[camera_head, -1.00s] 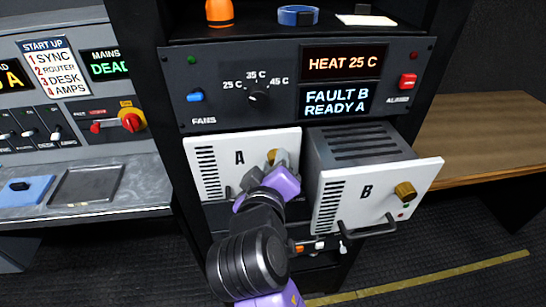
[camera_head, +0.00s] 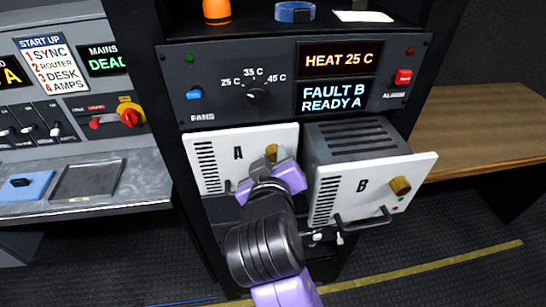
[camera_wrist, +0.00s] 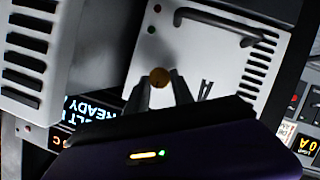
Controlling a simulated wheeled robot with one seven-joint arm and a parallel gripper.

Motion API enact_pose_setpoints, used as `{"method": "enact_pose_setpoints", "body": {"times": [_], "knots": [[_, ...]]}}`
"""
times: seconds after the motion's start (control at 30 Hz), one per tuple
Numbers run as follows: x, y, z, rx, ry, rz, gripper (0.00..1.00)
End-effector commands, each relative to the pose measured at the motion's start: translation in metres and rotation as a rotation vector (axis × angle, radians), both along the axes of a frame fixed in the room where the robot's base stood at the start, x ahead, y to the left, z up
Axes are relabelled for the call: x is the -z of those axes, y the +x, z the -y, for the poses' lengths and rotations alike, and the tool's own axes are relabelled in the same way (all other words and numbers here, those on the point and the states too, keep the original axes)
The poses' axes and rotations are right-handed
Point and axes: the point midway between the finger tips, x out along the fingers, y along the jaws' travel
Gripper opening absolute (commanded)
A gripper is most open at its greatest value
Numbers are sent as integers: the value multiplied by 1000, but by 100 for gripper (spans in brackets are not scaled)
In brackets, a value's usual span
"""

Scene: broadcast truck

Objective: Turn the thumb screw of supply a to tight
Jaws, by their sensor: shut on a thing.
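Supply A (camera_head: 217,165) is a white-fronted module flush in the rack, with a small brass thumb screw (camera_head: 272,152) at its right side. My gripper (camera_head: 274,163) is at this screw and covers its lower part. The handle of supply A is mostly hidden behind my gripper.
Above the supplies, a panel (camera_head: 250,85) shows HEAT 25 C, FAULT B and READY A. Supply B's protruding body and handle (camera_head: 365,222) stand close to the right of my gripper. A console (camera_head: 90,180) is at the left and a wooden desk (camera_head: 480,125) at the right.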

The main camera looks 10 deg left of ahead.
Motion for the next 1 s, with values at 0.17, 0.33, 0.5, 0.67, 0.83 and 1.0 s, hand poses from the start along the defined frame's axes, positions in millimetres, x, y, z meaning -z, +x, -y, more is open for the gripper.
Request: {"method": "enact_pose_setpoints", "body": {"times": [0.17,0.33,0.5,0.67,0.83,1.0], "knots": [[1,0,1,1,-1,-3,50],[1,0,0,1,-1,-2,50],[-1,-3,0,0,-1,0,50],[-6,-21,1,-3,0,1,50],[-16,-48,4,-1,1,0,50],[-23,-67,5,0,0,0,50]]}}
